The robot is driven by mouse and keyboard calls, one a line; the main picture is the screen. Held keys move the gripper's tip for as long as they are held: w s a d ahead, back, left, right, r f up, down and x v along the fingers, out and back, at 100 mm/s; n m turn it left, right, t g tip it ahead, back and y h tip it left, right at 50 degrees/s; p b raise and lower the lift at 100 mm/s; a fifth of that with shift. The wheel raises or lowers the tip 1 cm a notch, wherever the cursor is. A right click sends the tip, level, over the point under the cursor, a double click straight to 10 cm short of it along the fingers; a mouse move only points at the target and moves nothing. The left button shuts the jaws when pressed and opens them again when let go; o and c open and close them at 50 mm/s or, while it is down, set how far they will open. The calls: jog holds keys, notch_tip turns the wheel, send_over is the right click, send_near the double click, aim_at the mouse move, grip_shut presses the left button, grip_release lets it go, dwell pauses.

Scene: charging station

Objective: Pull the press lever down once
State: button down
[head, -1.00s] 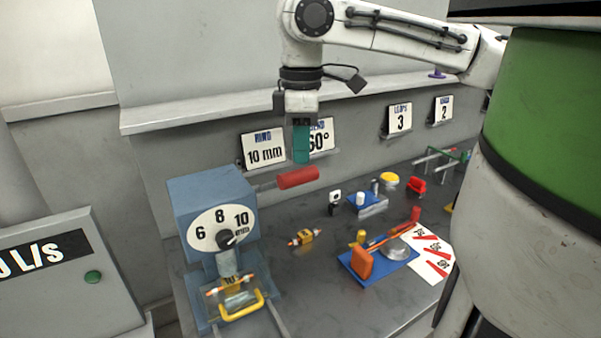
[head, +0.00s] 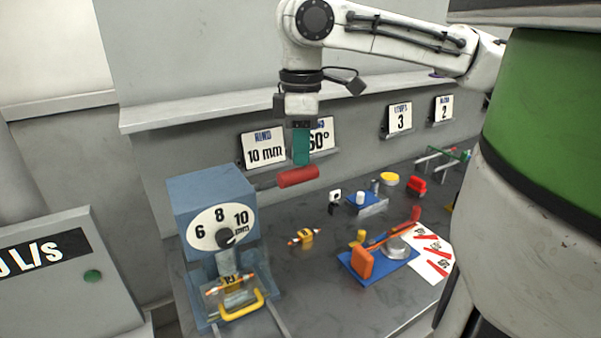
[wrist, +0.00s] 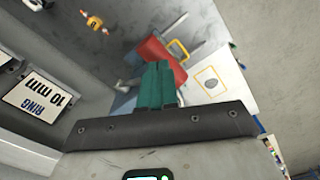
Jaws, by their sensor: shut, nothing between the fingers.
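The blue press (head: 212,205) stands at the left of the bench, with a dial marked 6, 8 and 10 on its front. Its lever sticks out to the right and ends in a red handle (head: 298,176). My gripper (head: 301,163) points down with its teal fingers together and empty, at the red handle's upper side. In the wrist view the fingers (wrist: 157,68) overlap the red handle (wrist: 160,55) and hide part of it. Whether they touch it I cannot tell. A small orange and white piece (head: 230,283) lies in the press base behind a yellow pull handle (head: 242,305).
A loose yellow-orange piece (head: 304,237) lies on the bench right of the press. A blue plate with an orange lever tool (head: 385,245) stands further right. Signs such as the 10 mm card (head: 264,148) stand along the wall behind. A grey box (head: 70,280) is at far left.

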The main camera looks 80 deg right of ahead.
aim_at(305, 175)
jog(key=shift+f+b, duration=0.35)
jog(key=shift+f, duration=0.5)
jog(key=shift+s+a+f+b, duration=0.25)
jog(key=shift+f+b, duration=0.05)
jog(key=shift+f, duration=0.25)
jog(key=shift+s+a+f+b, duration=0.2)
jog(key=shift+a+f+b, duration=0.05)
jog(key=shift+f, duration=0.25)
jog(key=shift+s+a+f+b, duration=0.2)
jog(key=shift+f+b, duration=0.15)
jog(key=shift+f, duration=0.25)
jog(key=shift+s+a+f+b, duration=0.2)
jog(key=shift+f+b, duration=0.1)
jog(key=shift+f, duration=0.35)
jog(key=shift+s+a+f+b, duration=0.15)
jog(key=shift+f+b, duration=0.2)
jog(key=shift+f, duration=0.25)
jog(key=shift+s+a+f+b, duration=0.15)
jog(key=shift+f+b, duration=0.2)
jog(key=shift+f, duration=0.2)
jog(key=shift+w, duration=0.1)
